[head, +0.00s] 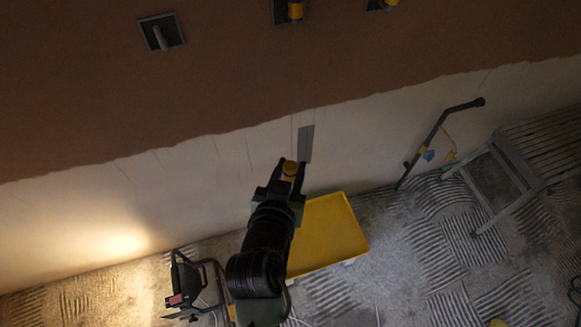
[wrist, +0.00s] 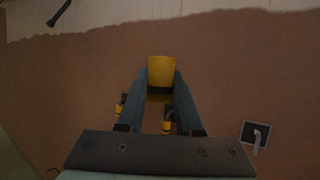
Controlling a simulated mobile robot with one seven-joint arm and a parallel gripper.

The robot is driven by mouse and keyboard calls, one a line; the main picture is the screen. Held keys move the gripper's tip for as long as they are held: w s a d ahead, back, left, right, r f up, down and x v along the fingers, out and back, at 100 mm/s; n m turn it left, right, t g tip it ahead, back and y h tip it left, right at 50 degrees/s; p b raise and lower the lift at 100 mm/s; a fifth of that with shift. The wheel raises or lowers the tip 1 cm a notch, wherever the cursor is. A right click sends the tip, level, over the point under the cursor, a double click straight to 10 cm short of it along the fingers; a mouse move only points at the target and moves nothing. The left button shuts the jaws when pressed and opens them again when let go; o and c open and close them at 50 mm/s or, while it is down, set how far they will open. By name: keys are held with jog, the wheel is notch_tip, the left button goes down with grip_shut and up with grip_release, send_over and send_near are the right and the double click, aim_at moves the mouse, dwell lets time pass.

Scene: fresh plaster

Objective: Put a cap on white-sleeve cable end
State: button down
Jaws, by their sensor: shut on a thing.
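My gripper (head: 289,176) is shut on a yellow cap (head: 291,167), which sits between its fingertips in front of the pale lower wall. The wrist view shows the cap (wrist: 161,72) between both fingers, with a dark band at its base. The white-sleeve cable end (head: 161,38) sticks out bare from a dark wall box (head: 174,24) at the upper left of the head view, well apart from my gripper. The same cable end (wrist: 257,136) shows at the lower right of the wrist view.
Two other wall boxes have yellow-capped cable ends (head: 295,10) (head: 391,2). A yellow tray (head: 335,235) lies below my gripper. A work lamp (head: 188,285) stands left of it; a grey step stool (head: 500,178) and a dark pole (head: 432,135) are at right.

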notch_tip(320, 180, up, 28)
jog(key=p, duration=2.4)
dwell(0.6)
jog(key=shift+r, duration=0.1)
dwell(0.8)
